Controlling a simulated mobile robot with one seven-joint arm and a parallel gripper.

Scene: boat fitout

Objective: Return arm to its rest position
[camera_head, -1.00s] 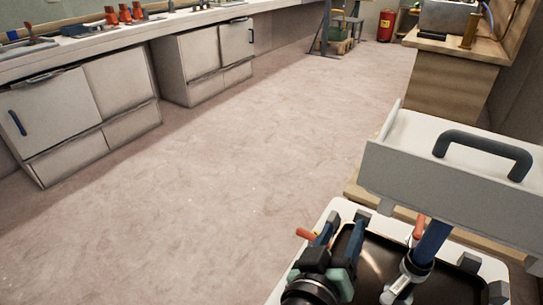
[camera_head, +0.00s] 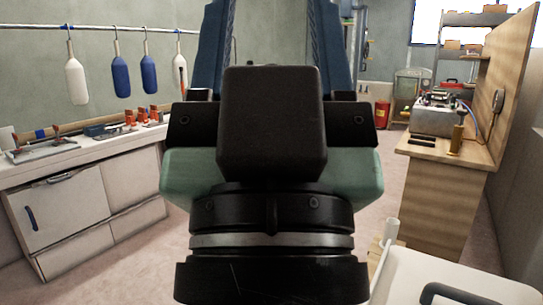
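My gripper (camera_head: 273,25) stands upright in the middle of the camera view, close to the camera. Its black body with green side parts covers much of the room behind. Two blue fingers point up at the top edge, spread apart with wall showing between them. Their tips are cut off by the frame. I see nothing held between the visible parts of the fingers.
A white box with a dark handle (camera_head: 440,290) is at the lower right. A wooden counter (camera_head: 445,195) stands at right. White cabinets (camera_head: 70,215) with a tool-laden worktop are at left. White and blue fenders (camera_head: 121,77) hang above. Floor shows between.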

